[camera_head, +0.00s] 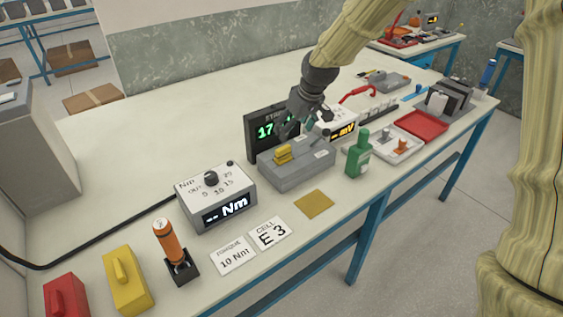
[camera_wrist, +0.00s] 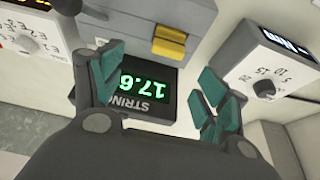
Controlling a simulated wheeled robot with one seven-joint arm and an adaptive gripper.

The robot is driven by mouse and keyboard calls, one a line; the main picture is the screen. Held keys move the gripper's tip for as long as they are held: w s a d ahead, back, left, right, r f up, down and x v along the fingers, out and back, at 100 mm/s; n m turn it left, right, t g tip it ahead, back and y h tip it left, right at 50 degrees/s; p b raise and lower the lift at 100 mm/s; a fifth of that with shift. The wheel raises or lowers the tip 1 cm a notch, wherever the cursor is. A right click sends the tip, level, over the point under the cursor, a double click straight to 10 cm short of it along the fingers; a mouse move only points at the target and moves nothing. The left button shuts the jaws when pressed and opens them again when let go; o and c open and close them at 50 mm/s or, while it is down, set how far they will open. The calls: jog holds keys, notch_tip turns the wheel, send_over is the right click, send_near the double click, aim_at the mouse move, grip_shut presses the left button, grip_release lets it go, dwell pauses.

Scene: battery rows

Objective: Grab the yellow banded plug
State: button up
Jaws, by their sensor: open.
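A yellow plug-like piece (camera_head: 283,152) sits on top of a grey box (camera_head: 300,175) in the middle of the bench. It also shows in the wrist view as a yellow block (camera_wrist: 169,40) at the upper middle; I cannot make out a separate band on it. My gripper (camera_head: 302,122) hangs above and behind the grey box, in front of the string display. In the wrist view its teal fingers (camera_wrist: 160,85) are spread apart with nothing between them. The yellow piece lies beyond the fingertips, untouched.
The string display (camera_head: 262,131) stands close behind the grey box, with the torque unit (camera_head: 215,197) to its left. A green bottle (camera_head: 358,153) stands close right. A yellow block with a handle (camera_head: 126,280) is at front left.

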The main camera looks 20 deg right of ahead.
aim_at(284, 148)
jog(key=x, duration=0.5)
jog(key=shift+w+a+p, duration=0.1)
jog(key=shift+a+p, duration=0.2)
jog(key=shift+p, duration=0.05)
jog(key=shift+w+a+f+p, duration=0.1)
jog(key=shift+a+f+p, duration=0.1)
jog(key=shift+f, duration=0.5)
jog(key=shift+w+a+f+p, duration=0.15)
jog(key=shift+f+p, duration=0.1)
jog(key=shift+f, duration=0.5)
jog(key=shift+a+f+p, duration=0.15)
jog(key=shift+f+p, duration=0.05)
jog(key=shift+f, duration=0.5)
jog(key=shift+x, duration=0.8)
jog(key=c, duration=1.2)
